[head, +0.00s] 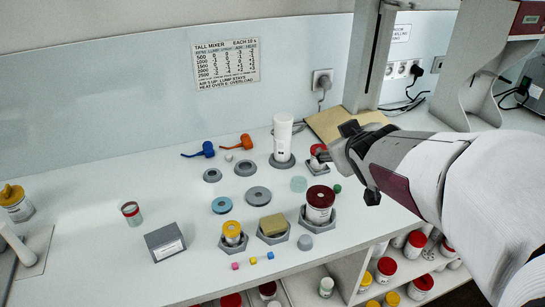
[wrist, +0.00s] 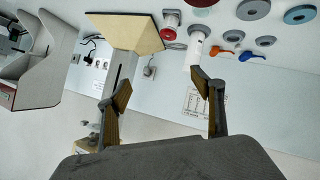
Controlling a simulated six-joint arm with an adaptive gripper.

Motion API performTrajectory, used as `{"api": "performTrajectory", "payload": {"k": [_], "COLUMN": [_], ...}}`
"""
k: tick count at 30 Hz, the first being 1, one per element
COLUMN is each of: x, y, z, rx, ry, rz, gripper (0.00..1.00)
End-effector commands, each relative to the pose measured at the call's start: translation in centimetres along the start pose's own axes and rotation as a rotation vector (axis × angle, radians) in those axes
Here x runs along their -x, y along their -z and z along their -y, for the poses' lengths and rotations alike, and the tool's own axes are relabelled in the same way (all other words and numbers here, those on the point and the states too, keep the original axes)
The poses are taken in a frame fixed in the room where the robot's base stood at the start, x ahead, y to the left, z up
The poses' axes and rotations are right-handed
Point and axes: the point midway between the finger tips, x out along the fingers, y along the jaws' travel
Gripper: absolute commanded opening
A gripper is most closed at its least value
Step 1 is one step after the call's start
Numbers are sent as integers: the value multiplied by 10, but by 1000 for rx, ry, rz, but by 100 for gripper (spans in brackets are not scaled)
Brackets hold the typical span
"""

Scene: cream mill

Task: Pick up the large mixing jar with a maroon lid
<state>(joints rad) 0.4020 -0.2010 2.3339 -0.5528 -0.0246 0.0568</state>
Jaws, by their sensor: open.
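The large mixing jar with a maroon lid (head: 319,213) stands upright in a grey hexagonal holder at the front right of the bench in the head view. A dark red lid at the top edge of the wrist view (wrist: 203,3) seems to be its lid, mostly cut off. My gripper (head: 335,148) is open and empty, behind the jar and apart from it, near a smaller red-lidded jar (head: 317,151). Its two spread fingers show in the wrist view (wrist: 160,79) with nothing between them.
A tall white cylinder (head: 283,138) stands behind the jar. The left bench has free room.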

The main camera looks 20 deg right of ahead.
Motion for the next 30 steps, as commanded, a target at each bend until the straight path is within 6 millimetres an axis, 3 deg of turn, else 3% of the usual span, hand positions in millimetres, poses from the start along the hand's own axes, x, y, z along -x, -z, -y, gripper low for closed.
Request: {"api": "performTrajectory", "payload": {"k": [14,21,30], "x": [-79,-108,-129], "y": [6,-6,-33], "z": [-36,-42,-42], "rx": [110,139,138], "ry": [44,114,230], "rz": [-191,-292,-423], "gripper": [67,67,67]}}
